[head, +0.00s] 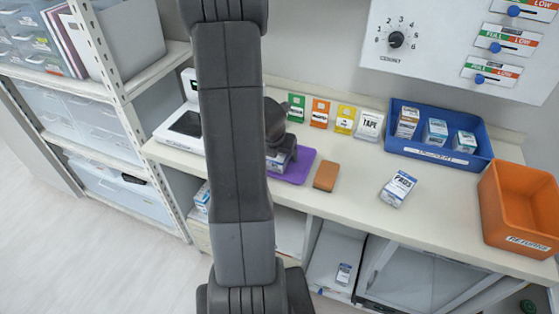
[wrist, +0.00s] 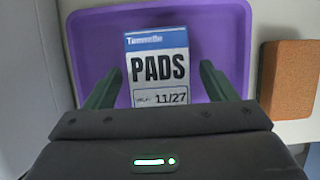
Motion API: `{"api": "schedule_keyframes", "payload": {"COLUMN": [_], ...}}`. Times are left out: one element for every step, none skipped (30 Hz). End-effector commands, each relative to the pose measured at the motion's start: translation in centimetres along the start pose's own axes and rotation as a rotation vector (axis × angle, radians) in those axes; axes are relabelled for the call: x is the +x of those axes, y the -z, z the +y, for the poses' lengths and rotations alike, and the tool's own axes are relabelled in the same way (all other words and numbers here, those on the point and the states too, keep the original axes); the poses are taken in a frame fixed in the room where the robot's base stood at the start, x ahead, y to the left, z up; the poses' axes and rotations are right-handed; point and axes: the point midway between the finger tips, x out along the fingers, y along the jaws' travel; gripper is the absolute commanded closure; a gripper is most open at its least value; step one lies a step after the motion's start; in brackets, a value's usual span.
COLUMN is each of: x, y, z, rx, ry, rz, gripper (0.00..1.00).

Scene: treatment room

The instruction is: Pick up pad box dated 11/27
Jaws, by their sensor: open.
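The pad box (wrist: 157,66) is white with a blue top band, reads "PADS" and shows the date 11/27 in the wrist view. It lies on the purple tray (wrist: 82,50), also visible in the head view (head: 301,168). My gripper (wrist: 159,75) is open, with one dark green finger on each side of the box and a gap showing at both sides. In the head view my arm hides much of the tray, and the box (head: 277,160) shows only partly below the gripper. Another box marked PADS (head: 398,188) stands on the counter to the right; its date is too small to read.
An orange-brown block (wrist: 290,80) lies just right of the tray. A blue bin (head: 440,155) with several boxes and an orange return bin (head: 520,210) stand at the right. Coloured cards (head: 320,113) line the back. A white device (head: 183,122) stands left. Bare counter lies around the block.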

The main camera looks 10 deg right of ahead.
Motion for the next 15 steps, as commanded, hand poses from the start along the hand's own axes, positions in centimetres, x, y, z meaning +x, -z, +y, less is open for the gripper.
{"api": "schedule_keyframes", "payload": {"x": [0.78,0.93,1.05,1.08,1.07,1.04,1.01,0.99,0.98,0.97,0.97,0.97,0.97,0.96,0.96], "y": [0.12,0.10,0.07,0.05,0.03,0.00,-0.01,-0.01,-0.01,-0.01,-0.01,-0.01,-0.01,-0.01,-0.01], "z": [-0.01,0.00,0.00,0.01,0.01,0.01,0.01,0.01,0.01,0.01,0.01,0.01,0.02,0.02,0.02], "rx": [0.000,-0.001,-0.001,-0.001,-0.001,-0.001,-0.001,-0.001,-0.001,0.000,0.000,0.000,-0.001,0.000,0.000], "ry": [0.000,0.000,0.000,0.000,0.000,-0.001,-0.001,-0.001,-0.001,-0.001,0.000,0.000,0.000,0.000,0.000], "rz": [0.001,0.001,0.001,0.000,0.000,0.000,0.000,0.000,0.000,0.000,0.000,0.000,0.000,0.000,0.000], "gripper": [0.22,0.22,0.22,0.22,0.22,0.22,0.22,0.22,0.22,0.22,0.26,0.34,0.40,0.45,0.53]}}
